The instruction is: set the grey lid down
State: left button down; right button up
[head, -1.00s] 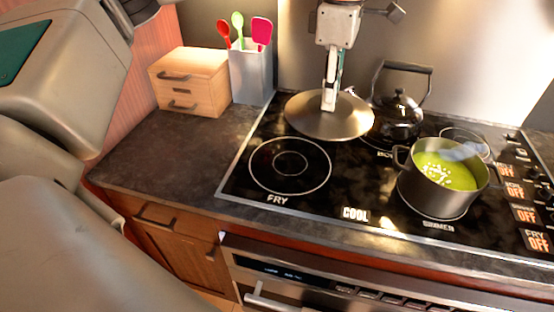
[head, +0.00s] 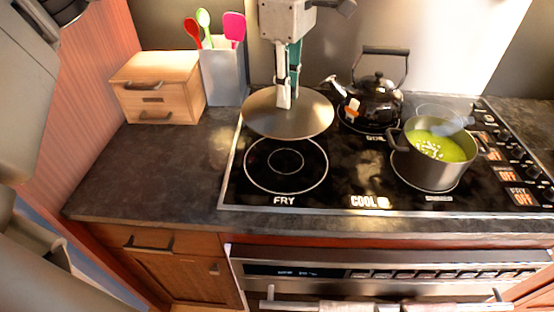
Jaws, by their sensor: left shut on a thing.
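The grey lid (head: 262,118) is a wide, shallow metal disc in the head view, over the left part of the stove behind the FRY ring. My left gripper (head: 284,98) comes down from the top and is shut on the lid's top at its middle. The lid looks roughly level and hides the cooktop behind the FRY ring. I cannot tell for sure whether it touches the surface. The dark pot (head: 431,172) stands uncovered at the right on a burner ring, with green soup inside. My right gripper is not in view.
A black kettle (head: 376,102) stands right of the lid. A wooden box (head: 157,88) and a utensil holder (head: 222,78) stand at the back left. The FRY ring (head: 286,166) and the dark counter (head: 150,165) at left are clear.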

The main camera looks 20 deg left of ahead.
pick_arm(q)
jog(key=shift+f, duration=0.3)
notch_tip(320, 180, down, 15)
jog(key=shift+f+p, duration=0.1)
jog(key=shift+p, duration=0.35)
notch_tip(320, 180, down, 4)
jog(key=shift+r, duration=0.1)
jog(key=shift+f, duration=0.2)
pick_arm(e)
jog(key=shift+s+d+f+h, duration=0.3)
jog(key=shift+s+d, duration=0.1)
jog(key=shift+d, duration=0.25)
jog(key=shift+f, duration=0.1)
pick_arm(q)
jog(key=shift+f, duration=0.2)
jog(key=c, duration=1.8)
grip_release()
jog(key=shift+c, duration=0.2)
pick_arm(e)
jog(key=shift+w+r, duration=0.1)
jog(key=shift+r, duration=0.15)
pick_arm(q)
jog(key=shift+r, duration=0.1)
pick_arm(e)
jog(key=shift+a, duration=0.1)
